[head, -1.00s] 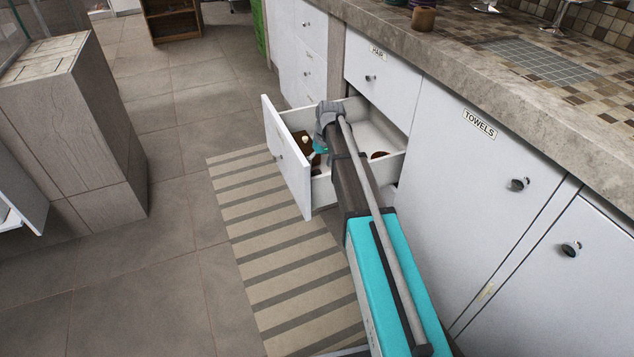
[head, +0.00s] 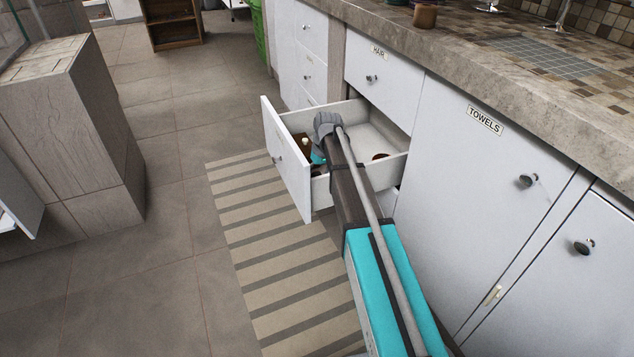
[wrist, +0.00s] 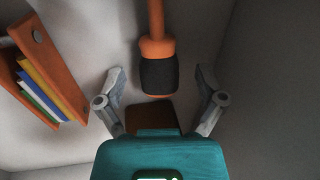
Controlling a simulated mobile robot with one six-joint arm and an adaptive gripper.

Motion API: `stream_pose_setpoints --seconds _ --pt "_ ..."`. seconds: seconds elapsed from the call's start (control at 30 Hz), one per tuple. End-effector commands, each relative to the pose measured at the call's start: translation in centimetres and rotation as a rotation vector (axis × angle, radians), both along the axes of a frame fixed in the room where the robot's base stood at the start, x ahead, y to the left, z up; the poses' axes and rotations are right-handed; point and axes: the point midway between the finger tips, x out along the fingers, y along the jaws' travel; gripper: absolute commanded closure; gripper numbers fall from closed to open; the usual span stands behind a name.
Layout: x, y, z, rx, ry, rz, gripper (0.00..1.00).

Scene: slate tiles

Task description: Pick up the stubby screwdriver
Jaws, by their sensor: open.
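An orange and black tool (wrist: 157,70), which looks like the stubby screwdriver, lies in the wrist view at upper middle. Its black end points toward my gripper, and its narrower orange part runs out of the top of the frame. My gripper (wrist: 158,73) is open, with one finger on each side of the black end and a visible gap on both sides. I cannot tell the height difference. In the head view my arm reaches into the open white drawer (head: 289,165); my fingers and the tool are hidden there.
In the wrist view an orange holder (wrist: 42,50) with coloured flat items stands left, and a brown piece (wrist: 158,116) lies below the tool. The drawer walls are close. A stone counter (head: 500,100) and a cupboard labelled TOWELS (head: 460,180) are right.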

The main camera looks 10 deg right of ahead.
Motion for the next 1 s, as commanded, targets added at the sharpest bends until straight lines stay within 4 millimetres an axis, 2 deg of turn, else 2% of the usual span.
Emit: stream_pose_setpoints --seconds 0.17,0.63,1.0 --pt "0.00 -0.02 0.00 0.000 0.000 0.000 0.13" --pt "-0.01 -0.05 -0.01 0.000 0.000 -0.001 1.00" --pt "-0.01 -0.06 0.19 0.000 0.000 -0.001 1.00"
